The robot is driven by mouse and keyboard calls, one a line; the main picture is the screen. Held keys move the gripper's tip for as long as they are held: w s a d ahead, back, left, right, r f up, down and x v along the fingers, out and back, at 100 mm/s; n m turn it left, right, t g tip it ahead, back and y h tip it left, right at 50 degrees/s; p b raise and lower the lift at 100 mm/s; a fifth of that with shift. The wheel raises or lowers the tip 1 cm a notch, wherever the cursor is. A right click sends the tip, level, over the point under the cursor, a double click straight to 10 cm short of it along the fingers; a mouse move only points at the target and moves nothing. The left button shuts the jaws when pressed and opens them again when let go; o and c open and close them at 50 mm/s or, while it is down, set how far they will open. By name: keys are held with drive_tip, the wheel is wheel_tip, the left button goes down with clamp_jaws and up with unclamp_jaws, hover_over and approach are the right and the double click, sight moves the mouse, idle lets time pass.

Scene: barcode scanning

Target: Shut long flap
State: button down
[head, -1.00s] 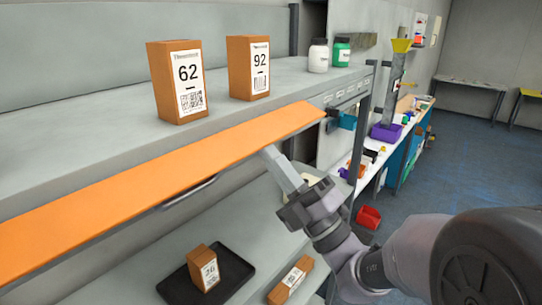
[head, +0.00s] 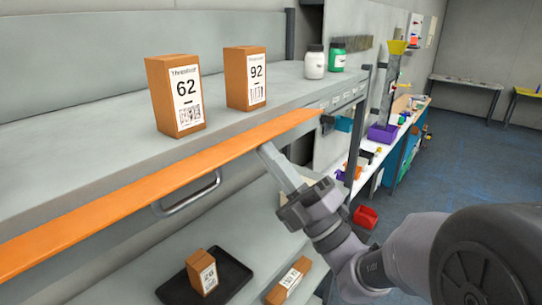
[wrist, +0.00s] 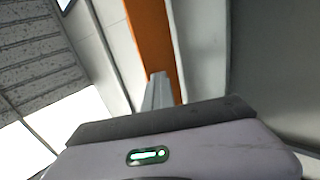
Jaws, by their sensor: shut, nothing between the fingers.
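The long orange flap (head: 150,190) runs along the front of the upper shelf, showing as a narrow slanted strip with a metal handle (head: 187,195) on its near side. It also shows in the wrist view as an orange band (wrist: 150,40). My gripper (head: 266,150) is shut and empty, with its fingertips at the flap's lower edge toward its right end. In the wrist view, the closed fingers (wrist: 158,85) overlap the orange band. They appear to touch it, but the exact contact is hard to tell.
Boxes marked 62 (head: 175,95) and 92 (head: 246,80) and two bottles (head: 316,62) (head: 338,58) stand on the upper shelf (head: 60,135). Below, a black tray (head: 237,273) holds a small box (head: 202,272), with another box (head: 288,281) beside it. Open floor lies to the right.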

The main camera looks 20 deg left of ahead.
drive_tip(key=shift+r, duration=0.1)
drive_tip(key=shift+w+a+r+p, duration=0.15)
drive_tip(key=shift+r+p, duration=0.4)
drive_tip(key=shift+p, duration=0.3)
drive_tip(key=shift+a+r+p, duration=0.1)
drive_tip(key=shift+r+p, duration=0.25)
drive_tip(key=shift+p, duration=0.1)
drive_tip(key=shift+a+r+p, duration=0.2)
drive_tip(key=shift+r+p, duration=0.05)
drive_tip(key=shift+p, duration=0.2)
